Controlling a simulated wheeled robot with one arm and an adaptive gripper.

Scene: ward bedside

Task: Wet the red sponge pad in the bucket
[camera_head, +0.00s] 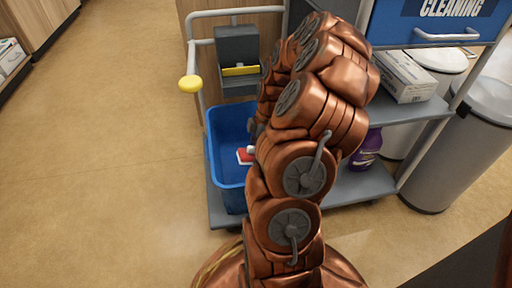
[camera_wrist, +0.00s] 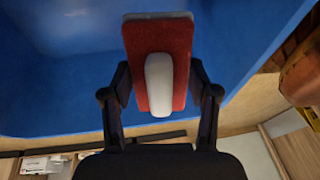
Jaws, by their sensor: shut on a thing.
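The red sponge pad (camera_wrist: 180,45) has a white handle (camera_wrist: 159,84) and a pale layer along its edge. It fills the upper middle of the wrist view. My gripper (camera_wrist: 160,90) is shut on it, one finger at each side. The blue bucket (camera_wrist: 60,85) spreads behind the pad in the wrist view. In the head view the bucket (camera_head: 229,180) stands on the cart's low shelf, and the red and white pad (camera_head: 244,156) shows inside its outline. My arm hides the gripper and part of the bucket there. I cannot tell whether the pad touches water.
The grey cart (camera_head: 412,110) holds a white box (camera_head: 405,76) on its upper shelf and a purple bottle (camera_head: 368,150) below. A wringer (camera_head: 238,60) and yellow-ended handle (camera_head: 191,84) stand behind the bucket. Bins (camera_head: 456,140) stand right. Floor at left is clear.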

